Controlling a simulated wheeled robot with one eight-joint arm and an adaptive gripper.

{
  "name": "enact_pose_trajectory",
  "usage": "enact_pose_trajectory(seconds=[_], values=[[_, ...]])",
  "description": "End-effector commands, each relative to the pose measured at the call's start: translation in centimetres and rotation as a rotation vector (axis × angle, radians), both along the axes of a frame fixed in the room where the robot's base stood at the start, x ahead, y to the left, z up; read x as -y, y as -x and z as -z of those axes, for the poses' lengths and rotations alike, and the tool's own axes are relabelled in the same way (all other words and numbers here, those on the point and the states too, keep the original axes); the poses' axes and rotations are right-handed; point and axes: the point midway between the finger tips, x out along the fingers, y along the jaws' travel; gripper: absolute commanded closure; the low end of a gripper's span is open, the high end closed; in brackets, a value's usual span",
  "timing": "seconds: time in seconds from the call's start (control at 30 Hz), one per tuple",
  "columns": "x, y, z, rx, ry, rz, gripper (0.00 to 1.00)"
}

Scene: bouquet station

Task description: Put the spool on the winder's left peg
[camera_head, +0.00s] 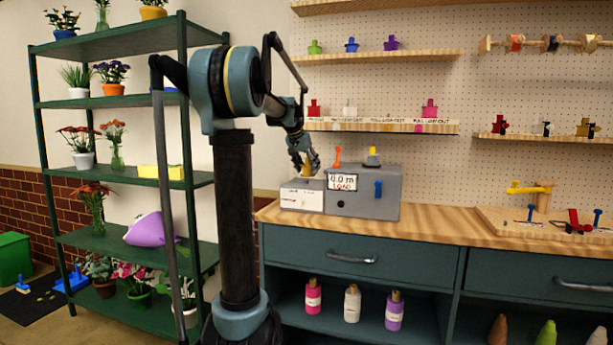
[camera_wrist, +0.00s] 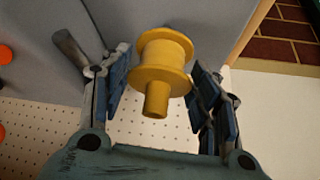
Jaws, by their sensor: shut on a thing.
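The yellow spool (camera_wrist: 162,62) is between the two fingers of my gripper (camera_wrist: 160,85) in the wrist view, with its round flanges and a narrower yellow stub showing. My gripper (camera_head: 306,170) is shut on it. In the head view, a bit of the yellow spool (camera_head: 306,171) shows at the fingertips, just above the left part of the winder. The winder (camera_head: 362,198) is a grey box on the bench with a display reading "0.0 m LOAD". The left peg cannot be made out; I cannot tell whether the spool touches it.
An orange-topped part (camera_head: 337,155) and a yellow-topped part (camera_head: 372,155) stand on the winder, with a blue lever (camera_head: 378,188) on its front. A shelf (camera_head: 380,127) with small coloured items hangs behind.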

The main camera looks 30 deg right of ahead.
Motion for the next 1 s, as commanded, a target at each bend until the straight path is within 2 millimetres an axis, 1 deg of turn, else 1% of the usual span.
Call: enact_pose_trajectory(seconds=[0.1,0.2,0.53,0.57,0.6,0.63,1.0], values=[[0.0,0.0,1.7,0.0,0.0,-0.001,0.69],[-0.1,0.0,2.7,0.0,0.0,-0.001,0.69],[-0.1,0.0,3.0,0.0,0.0,-0.001,0.69],[-0.1,0.0,3.0,0.0,0.0,-0.001,0.4],[-0.1,0.0,3.0,0.0,0.0,-0.001,0.31],[-0.1,0.0,3.0,0.0,0.0,-0.001,0.24],[0.0,0.0,2.9,0.0,0.0,0.0,0.24]])
